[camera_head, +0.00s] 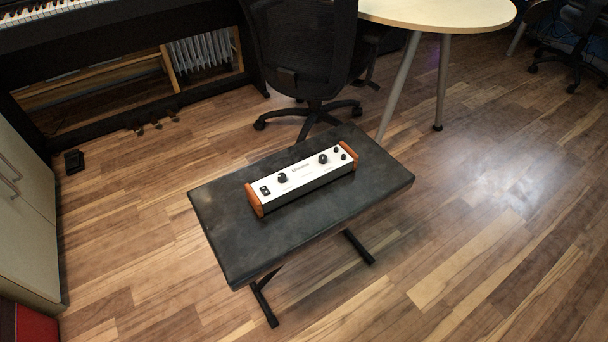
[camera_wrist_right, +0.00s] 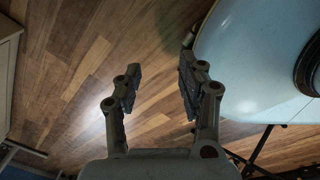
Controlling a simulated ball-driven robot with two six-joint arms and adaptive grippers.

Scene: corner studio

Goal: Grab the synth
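The synth (camera_head: 302,180) is a long white box with black knobs and orange-brown end cheeks. It lies on a black padded bench (camera_head: 233,246) in the middle of the head view, set at a slant. My right gripper (camera_wrist_right: 156,88) shows in the right wrist view with its two fingers apart and nothing between them, above wooden floor. The synth does not show in the right wrist view. Neither gripper shows in the head view, and my left gripper is in no frame.
A black office chair (camera_head: 303,50) stands behind the bench, beside a round pale table (camera_head: 440,12) on metal legs. A piano (camera_head: 60,18) with pedals is at the back left. A pale cabinet (camera_head: 25,215) is at the left edge. The floor right of the bench is clear.

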